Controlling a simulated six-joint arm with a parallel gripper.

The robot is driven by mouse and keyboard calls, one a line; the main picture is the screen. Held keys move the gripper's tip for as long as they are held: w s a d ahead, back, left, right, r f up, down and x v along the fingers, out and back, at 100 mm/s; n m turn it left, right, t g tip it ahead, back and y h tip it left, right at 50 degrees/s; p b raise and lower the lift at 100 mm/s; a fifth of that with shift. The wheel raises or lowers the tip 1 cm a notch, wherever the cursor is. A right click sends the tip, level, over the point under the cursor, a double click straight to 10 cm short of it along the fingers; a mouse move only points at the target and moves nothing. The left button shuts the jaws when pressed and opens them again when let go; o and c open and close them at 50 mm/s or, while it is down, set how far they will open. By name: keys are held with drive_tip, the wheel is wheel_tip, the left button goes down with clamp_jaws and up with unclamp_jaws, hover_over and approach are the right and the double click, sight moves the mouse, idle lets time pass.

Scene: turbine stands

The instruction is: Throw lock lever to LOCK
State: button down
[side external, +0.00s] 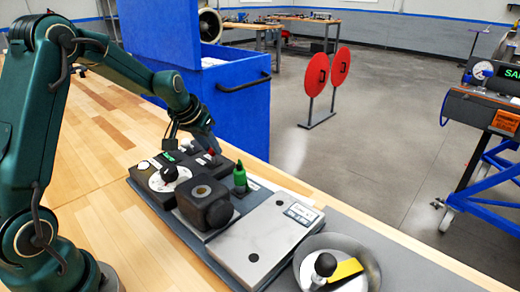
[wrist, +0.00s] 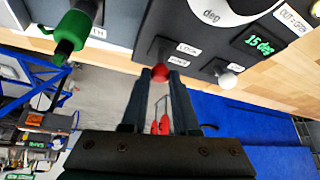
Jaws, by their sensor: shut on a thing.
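The lock lever's red knob (wrist: 161,72) sits between my fingertips at the edge of the black control panel (wrist: 205,38) in the wrist view. My gripper (wrist: 160,80) is shut on this knob. Two small white labels (wrist: 188,48) lie beside it on the panel; their words are too small to read surely. In the side view my gripper (side external: 207,146) reaches down to the panel's far side, where the red knob (side external: 211,152) shows small. The lever's shaft is mostly hidden, and I cannot tell which label it points to.
A white-tipped knob (wrist: 227,80), a green "15 deg" readout (wrist: 260,45) and a dial (side external: 168,180) with a black knob share the panel.

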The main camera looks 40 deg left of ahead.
drive_tip(key=c, duration=0.7)
unclamp_jaws()
drive_tip(key=shift+v, duration=2.6)
